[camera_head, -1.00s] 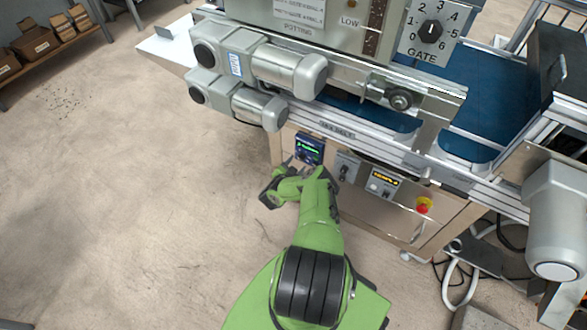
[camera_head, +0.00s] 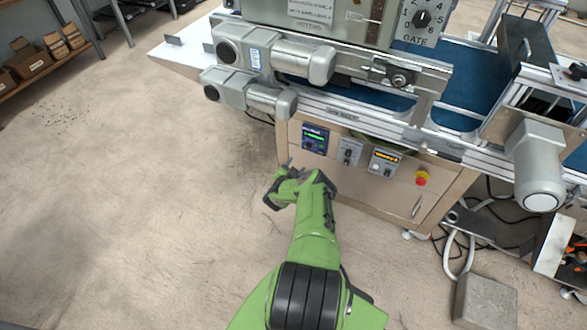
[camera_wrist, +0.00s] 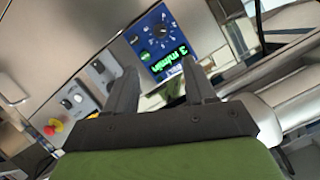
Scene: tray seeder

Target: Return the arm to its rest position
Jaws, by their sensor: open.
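My green arm reaches up from the bottom of the head view. My gripper (camera_head: 287,170) is at its end, in front of the lower left of the machine's panel and apart from it. In the wrist view my gripper (camera_wrist: 160,82) shows two dark fingers spread apart with nothing between them. Beyond the fingers is a blue control unit (camera_wrist: 162,42) with a knob and a lit green display. The same blue control unit (camera_head: 315,138) shows in the head view, up and right of my gripper.
The seeder's panel also carries a grey switch box (camera_head: 349,151), an amber display (camera_head: 387,160) and a red stop button (camera_head: 422,178). Two grey motors (camera_head: 275,62) jut out above. A concrete block (camera_head: 485,303) lies at lower right. Floor at left is clear.

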